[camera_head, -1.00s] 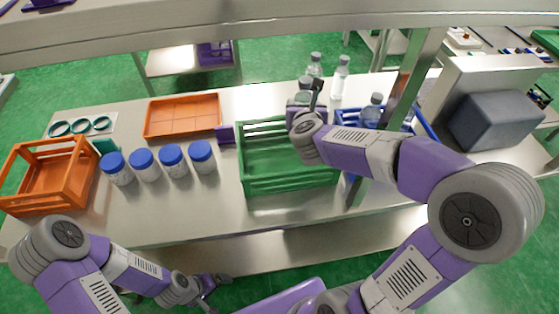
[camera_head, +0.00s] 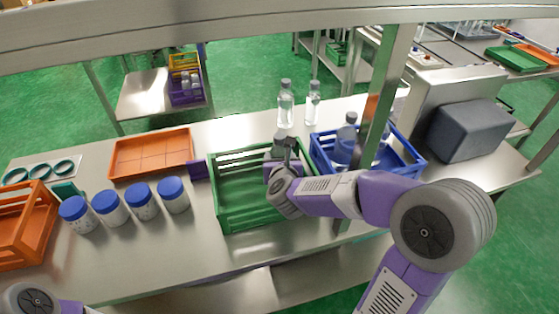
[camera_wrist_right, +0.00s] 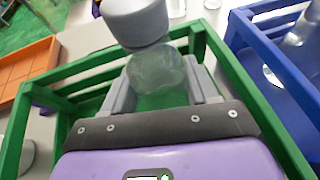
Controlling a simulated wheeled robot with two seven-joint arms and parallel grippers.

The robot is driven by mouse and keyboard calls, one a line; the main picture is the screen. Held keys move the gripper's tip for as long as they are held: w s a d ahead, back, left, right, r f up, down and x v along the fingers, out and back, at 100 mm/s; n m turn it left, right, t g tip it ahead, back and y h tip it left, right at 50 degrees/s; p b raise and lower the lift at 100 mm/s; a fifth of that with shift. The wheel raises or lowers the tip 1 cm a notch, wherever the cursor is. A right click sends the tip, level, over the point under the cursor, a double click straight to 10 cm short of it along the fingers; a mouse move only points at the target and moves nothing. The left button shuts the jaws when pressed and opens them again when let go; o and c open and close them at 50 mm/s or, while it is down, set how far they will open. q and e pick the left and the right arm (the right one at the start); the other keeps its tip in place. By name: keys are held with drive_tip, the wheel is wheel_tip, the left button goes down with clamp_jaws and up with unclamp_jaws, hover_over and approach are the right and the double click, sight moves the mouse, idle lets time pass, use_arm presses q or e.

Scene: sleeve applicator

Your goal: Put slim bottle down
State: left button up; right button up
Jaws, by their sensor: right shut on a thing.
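A clear bottle with a grey cap (camera_head: 279,142) is held in my right gripper (camera_head: 284,158) at the back right part of the green crate (camera_head: 262,215). In the right wrist view the bottle (camera_wrist_right: 157,78) sits between the two fingers, cap toward the camera, with the green crate's rails (camera_wrist_right: 232,75) around it. The fingers are shut on it. Its base is hidden, so I cannot tell whether it touches the crate floor. My left gripper is out of view; only part of that arm shows at the lower left.
Two clear bottles (camera_head: 285,104) stand behind the crates. A blue crate (camera_head: 404,170) with a bottle (camera_head: 346,140) is close on the right, by a metal post (camera_head: 383,85). Several blue-capped jars (camera_head: 142,201), an orange tray (camera_head: 150,153) and an orange crate (camera_head: 22,232) are left.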

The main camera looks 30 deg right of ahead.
drive_tip(key=shift+f, duration=0.1)
drive_tip(key=o, duration=1.3)
drive_tip(key=shift+c, duration=0.2)
drive_tip(key=v, duration=1.2)
drive_tip(key=shift+r, duration=0.25)
